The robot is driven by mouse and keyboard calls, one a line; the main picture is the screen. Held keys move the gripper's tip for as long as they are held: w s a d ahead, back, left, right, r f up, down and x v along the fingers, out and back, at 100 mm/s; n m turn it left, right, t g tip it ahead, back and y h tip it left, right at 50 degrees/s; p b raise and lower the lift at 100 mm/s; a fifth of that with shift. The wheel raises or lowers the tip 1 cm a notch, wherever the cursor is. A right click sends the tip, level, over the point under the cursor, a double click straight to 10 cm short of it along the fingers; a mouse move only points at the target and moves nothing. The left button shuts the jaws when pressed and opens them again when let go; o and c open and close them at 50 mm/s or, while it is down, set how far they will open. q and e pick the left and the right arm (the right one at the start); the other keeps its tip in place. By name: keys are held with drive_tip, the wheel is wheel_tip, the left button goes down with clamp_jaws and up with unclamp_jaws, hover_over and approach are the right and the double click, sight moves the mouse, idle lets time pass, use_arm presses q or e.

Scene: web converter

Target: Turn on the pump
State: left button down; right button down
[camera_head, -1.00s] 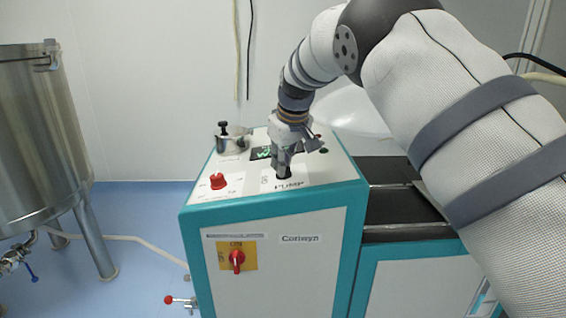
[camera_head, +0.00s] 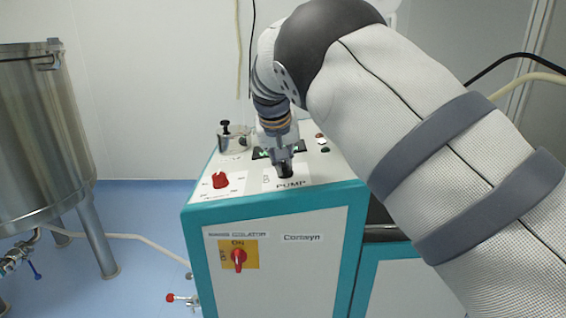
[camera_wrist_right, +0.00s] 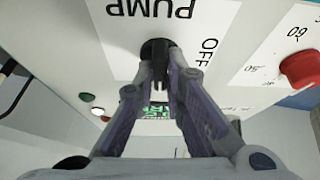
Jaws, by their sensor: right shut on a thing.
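The pump knob (camera_head: 284,168) is a black rotary knob on the sloped top panel of the teal and white machine, just above the word PUMP. My right gripper (camera_head: 283,156) comes down on it from above, and its fingers are shut on the knob. In the right wrist view the black knob (camera_wrist_right: 157,50) sits between the fingertips of my right gripper (camera_wrist_right: 160,72), with PUMP and OFF printed beside it, upside down. The fingers hide part of the knob, and I cannot tell its exact setting. My left gripper is not in view.
A red dial (camera_head: 220,180) sits left of the knob on the same panel. A red isolator switch (camera_head: 239,258) on a yellow plate is on the machine's front. A steel tank (camera_head: 40,135) stands at the left.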

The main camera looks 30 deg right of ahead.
drive_tip(key=shift+m, duration=0.3)
idle(0.4)
drive_tip(key=c, duration=1.7)
unclamp_jaws()
drive_tip(key=shift+o, duration=0.2)
drive_tip(key=v, duration=1.2)
drive_tip(key=shift+w+a+f, duration=0.1)
